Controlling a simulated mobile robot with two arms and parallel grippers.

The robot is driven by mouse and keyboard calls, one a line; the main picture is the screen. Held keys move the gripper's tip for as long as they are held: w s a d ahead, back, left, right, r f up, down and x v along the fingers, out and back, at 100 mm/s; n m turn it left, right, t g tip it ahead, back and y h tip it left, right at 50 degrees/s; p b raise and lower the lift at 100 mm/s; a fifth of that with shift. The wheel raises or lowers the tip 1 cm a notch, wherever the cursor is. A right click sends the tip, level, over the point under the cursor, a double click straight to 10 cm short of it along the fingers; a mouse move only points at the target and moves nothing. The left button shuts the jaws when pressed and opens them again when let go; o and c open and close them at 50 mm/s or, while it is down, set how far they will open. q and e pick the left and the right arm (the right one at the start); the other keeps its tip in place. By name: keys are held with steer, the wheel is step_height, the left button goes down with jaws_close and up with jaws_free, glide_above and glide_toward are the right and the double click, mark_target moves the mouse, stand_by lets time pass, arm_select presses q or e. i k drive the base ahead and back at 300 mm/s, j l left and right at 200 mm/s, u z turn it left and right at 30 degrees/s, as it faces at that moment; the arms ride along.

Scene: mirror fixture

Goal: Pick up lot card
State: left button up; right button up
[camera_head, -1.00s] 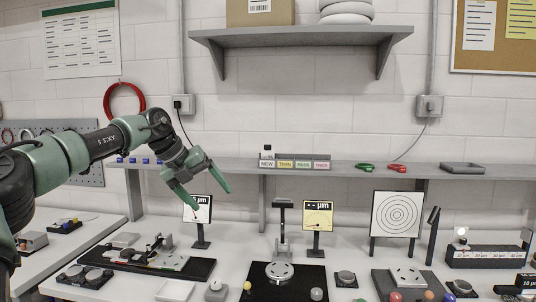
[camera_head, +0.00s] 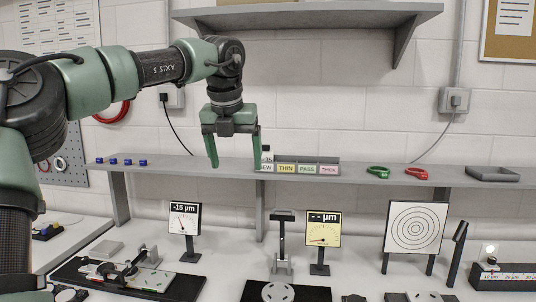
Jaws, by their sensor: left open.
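My left gripper (camera_head: 235,163) points down in front of the wall at the shelf's height, open with nothing between its fingers. Its right finger overlaps the left end of a small card holder with labelled slots, partly covering the "NEW" label (camera_head: 267,168). A small white card (camera_head: 267,156) stands behind that label and shows part of a number; it may be the lot card, but its full text is not readable. The finger is beside the card in the picture; I cannot tell whether they touch. My right gripper is not in view.
The grey shelf (camera_head: 200,171) also carries several blue blocks, green (camera_head: 378,172) and red (camera_head: 416,173) clip-like tools and a grey tray (camera_head: 492,175). Below stand two dial displays (camera_head: 184,218) (camera_head: 323,228) and a ringed target board (camera_head: 415,227). An upper shelf (camera_head: 310,18) overhangs.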

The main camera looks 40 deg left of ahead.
mark_target(267, 155)
steer(key=i+j, duration=1)
steer(key=i, duration=0.2)
